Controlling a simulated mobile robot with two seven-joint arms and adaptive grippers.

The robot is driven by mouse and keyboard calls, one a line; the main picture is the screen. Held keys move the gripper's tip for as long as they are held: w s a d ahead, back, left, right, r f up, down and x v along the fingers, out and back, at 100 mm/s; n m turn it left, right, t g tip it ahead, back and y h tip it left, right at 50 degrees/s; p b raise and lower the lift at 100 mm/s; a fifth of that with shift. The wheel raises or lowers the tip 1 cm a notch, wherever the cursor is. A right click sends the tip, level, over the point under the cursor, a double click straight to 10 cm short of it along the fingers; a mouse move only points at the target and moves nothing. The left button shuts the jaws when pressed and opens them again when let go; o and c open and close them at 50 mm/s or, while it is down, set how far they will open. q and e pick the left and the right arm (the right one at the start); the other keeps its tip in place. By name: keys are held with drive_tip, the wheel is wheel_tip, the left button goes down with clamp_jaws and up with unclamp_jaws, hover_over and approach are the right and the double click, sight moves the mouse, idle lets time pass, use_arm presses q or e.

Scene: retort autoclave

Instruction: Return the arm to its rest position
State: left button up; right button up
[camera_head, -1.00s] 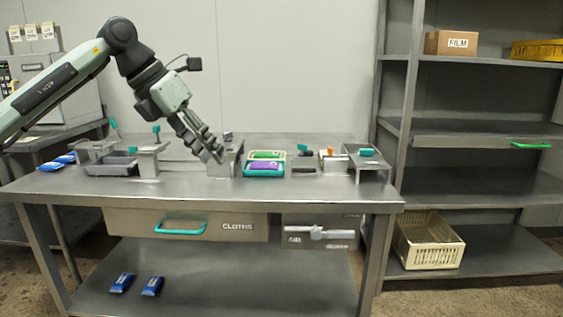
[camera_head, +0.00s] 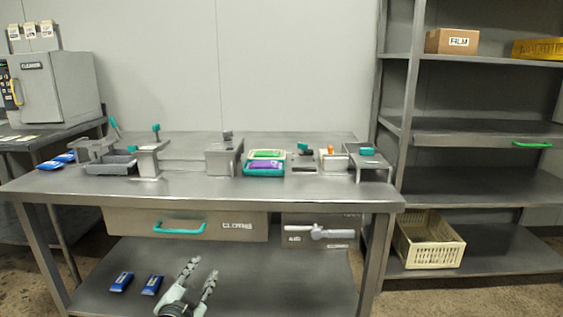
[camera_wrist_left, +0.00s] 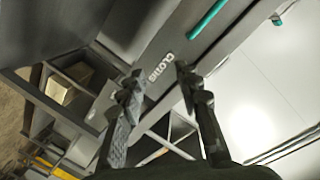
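My left gripper (camera_head: 199,276) shows at the bottom of the head view, in front of the table's lower shelf, its two fingers pointing up and apart. In the left wrist view the fingers (camera_wrist_left: 158,78) are also spread with nothing between them. Beyond them the drawer marked CLOTHS (camera_wrist_left: 172,55) with its teal handle (camera_wrist_left: 207,20) appears tilted. My right gripper is in neither view.
The steel table (camera_head: 200,186) carries fixtures, a grey tray (camera_head: 111,166) and green and purple packs (camera_head: 264,168). Blue packets (camera_head: 122,282) lie on its lower shelf. Shelving with a cream crate (camera_head: 428,242) stands right; an autoclave (camera_head: 56,86) stands left.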

use_arm(q)
drive_tip(key=s+a+f+n+g+y, duration=0.1)
drive_tip(key=s+a+f+n+g, duration=0.25)
drive_tip(key=s+f, duration=0.55)
drive_tip(key=s+a+f+n+g+y, duration=0.2)
drive_tip(key=s+a+f+g, duration=0.15)
drive_tip(key=s+f, duration=0.6)
drive_tip(key=s+f+n+g, duration=0.1)
drive_tip(key=s+f+g, duration=0.2)
drive_tip(key=s+f, duration=0.2)
drive_tip(key=s+f+g, duration=0.3)
drive_tip(key=s+f, duration=0.2)
drive_tip(key=s, duration=0.6)
drive_tip(key=shift+a+f+n+h, duration=0.25)
drive_tip(key=shift+a+n+h, duration=0.05)
drive_tip(key=shift+a+n, duration=0.1)
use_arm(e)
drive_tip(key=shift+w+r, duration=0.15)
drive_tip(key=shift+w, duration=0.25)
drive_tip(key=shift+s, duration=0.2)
